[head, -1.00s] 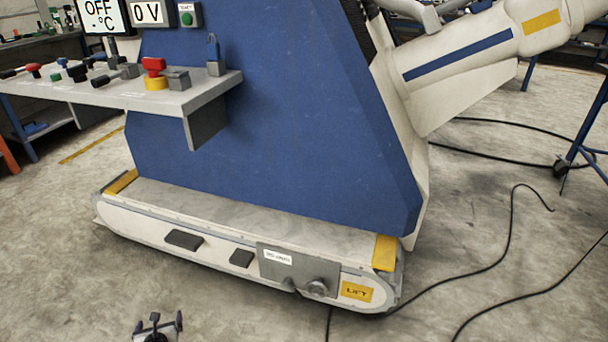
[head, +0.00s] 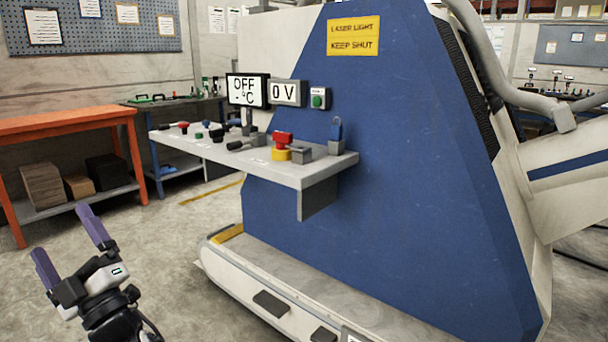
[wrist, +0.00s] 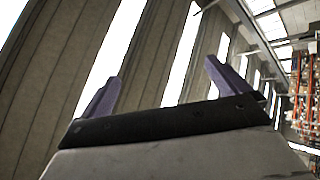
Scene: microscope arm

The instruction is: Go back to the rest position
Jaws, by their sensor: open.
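My gripper (head: 68,250) is at the lower left of the head view, with its two purple fingers spread apart and nothing between them. It points up and to the left, in free air in front of the orange workbench and left of the blue machine (head: 390,170). In the wrist view my gripper (wrist: 165,88) is also open and empty, facing the high wall and windows.
A grey control shelf (head: 310,175) with knobs, levers and a red button (head: 282,138) juts from the machine. Its screen (head: 247,90) reads OFF °C. An orange workbench (head: 70,121) stands at the left. Bare concrete floor (head: 180,235) lies between.

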